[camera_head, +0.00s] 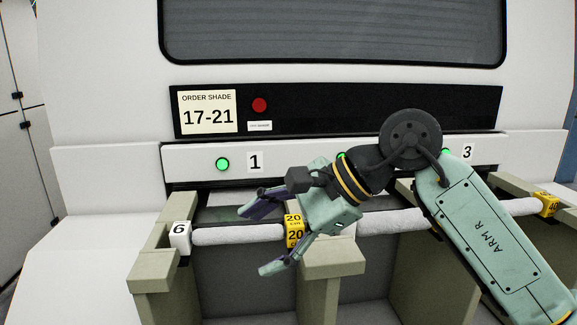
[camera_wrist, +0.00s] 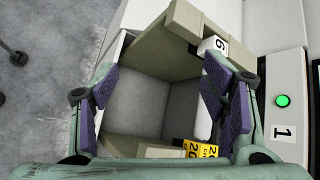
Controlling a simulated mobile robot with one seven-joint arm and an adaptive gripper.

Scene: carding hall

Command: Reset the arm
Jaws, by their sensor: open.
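My arm (camera_head: 490,230) reaches in from the lower right of the head view, bent at the dark elbow-like joint. My gripper (camera_head: 262,238) is open, with nothing between its fingers. It is tilted toward the left, in front of the bay under number 1. In the wrist view my gripper (camera_wrist: 165,105) has its purple-padded fingers wide apart, with the grey bay floor between them. A white roll (camera_head: 236,236) lies across this bay, close to the fingers; whether they touch it I cannot tell.
A white block marked 6 (camera_head: 180,238) and a yellow block marked 20 (camera_head: 294,233) sit at the roll's ends. Olive posts (camera_head: 334,258) divide the bays. Another roll (camera_head: 392,221) lies behind my wrist. The order shade sign (camera_head: 208,112) reads 17-21. Green lamps (camera_head: 222,164) are lit.

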